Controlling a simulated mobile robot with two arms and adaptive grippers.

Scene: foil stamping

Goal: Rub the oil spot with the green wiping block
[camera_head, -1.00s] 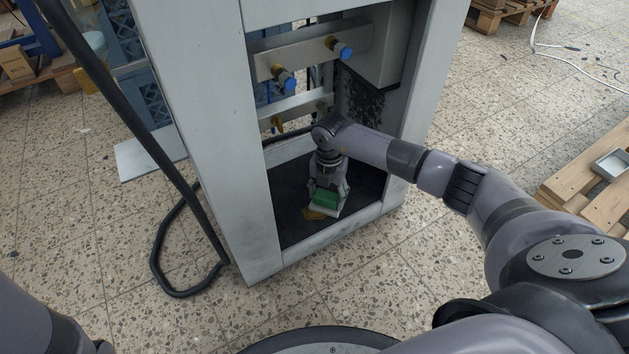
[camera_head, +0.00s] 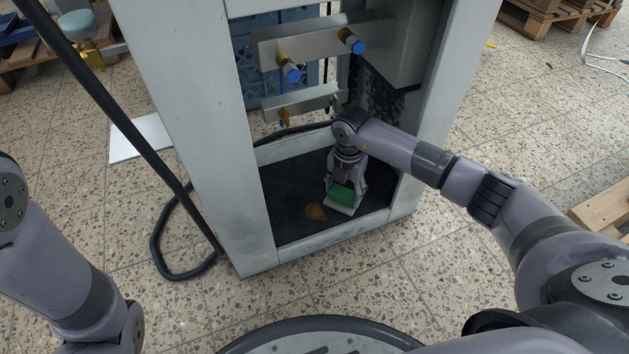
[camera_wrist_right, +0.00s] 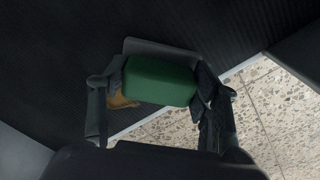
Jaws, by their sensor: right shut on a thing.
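The green wiping block (camera_head: 341,192) has a pale base and is low at the dark floor of the machine's open bay. My right gripper (camera_head: 345,187) is shut on it from above. In the right wrist view the green block (camera_wrist_right: 160,81) sits between the two fingers (camera_wrist_right: 160,88). The oil spot (camera_head: 316,211) is a small yellow-brown patch on the dark floor, just left of the block. In the wrist view the spot (camera_wrist_right: 118,99) is partly hidden behind the block and a finger. Whether the block touches the floor I cannot tell. My left arm shows at the left edge, its gripper out of view.
The grey machine frame (camera_head: 196,130) surrounds the bay, with a low front sill (camera_head: 335,231). Bars with blue-tipped knobs (camera_head: 291,73) cross above my right arm. A black hose (camera_head: 160,255) loops on the tiled floor at the left. A pallet (camera_head: 603,208) lies at the right.

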